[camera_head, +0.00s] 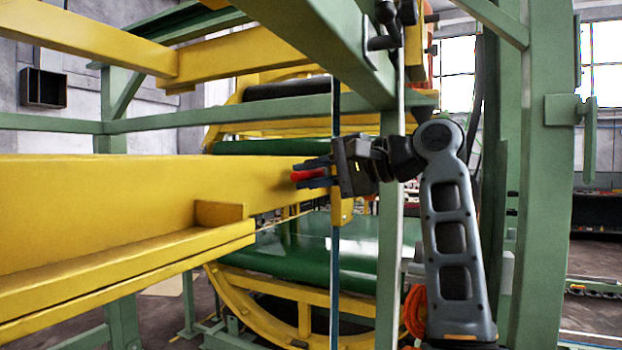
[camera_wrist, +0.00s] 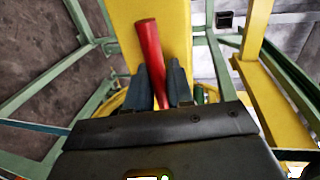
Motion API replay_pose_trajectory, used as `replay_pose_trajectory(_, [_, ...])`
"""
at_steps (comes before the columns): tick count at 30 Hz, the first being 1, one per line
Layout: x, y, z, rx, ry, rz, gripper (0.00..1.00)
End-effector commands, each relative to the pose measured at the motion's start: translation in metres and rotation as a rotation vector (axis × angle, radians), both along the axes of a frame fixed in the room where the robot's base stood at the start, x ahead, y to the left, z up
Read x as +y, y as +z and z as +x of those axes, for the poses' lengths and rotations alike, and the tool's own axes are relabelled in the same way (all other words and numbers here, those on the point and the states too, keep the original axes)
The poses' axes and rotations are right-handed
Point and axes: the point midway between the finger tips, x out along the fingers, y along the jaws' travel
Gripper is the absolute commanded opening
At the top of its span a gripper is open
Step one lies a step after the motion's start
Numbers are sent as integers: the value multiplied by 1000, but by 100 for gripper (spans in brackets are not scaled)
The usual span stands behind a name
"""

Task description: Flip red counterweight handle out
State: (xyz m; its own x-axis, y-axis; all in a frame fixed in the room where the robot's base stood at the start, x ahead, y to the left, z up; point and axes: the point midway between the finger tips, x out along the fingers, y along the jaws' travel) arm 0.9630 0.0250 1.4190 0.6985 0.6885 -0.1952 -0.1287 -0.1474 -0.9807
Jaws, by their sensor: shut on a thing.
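The red counterweight handle (camera_head: 306,175) shows in the head view as a short red bar at the end of my gripper, in front of the large yellow beam. In the wrist view the red handle (camera_wrist: 150,58) extends up from between the fingers, slightly tilted, against the yellow beam. My gripper (camera_head: 312,174) reaches in from the right and points left. Its two dark fingers lie on either side of the handle, shut on it. In the wrist view my gripper (camera_wrist: 161,85) hides the handle's lower end.
The large yellow beam (camera_head: 120,190) fills the left. A green post (camera_head: 391,240) stands close to my arm, and a green diagonal beam (camera_head: 325,40) crosses above. A thin dark vertical rod (camera_head: 335,270) runs near the gripper. A green roller (camera_head: 310,255) lies behind and below.

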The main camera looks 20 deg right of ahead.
Motion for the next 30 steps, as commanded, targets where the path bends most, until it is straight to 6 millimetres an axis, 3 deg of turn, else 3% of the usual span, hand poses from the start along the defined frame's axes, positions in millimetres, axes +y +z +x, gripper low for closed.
replay_pose_trajectory(17, [-2, 2, 1, 22, -4, 23, 0])
replay_pose_trajectory(18, [-2, 2, 1, 21, -4, 23, 26])
replay_pose_trajectory(21, [-1, 2, 0, 20, -3, 22, 35])
replay_pose_trajectory(30, [-2, 1, -1, 19, -2, 21, 39])
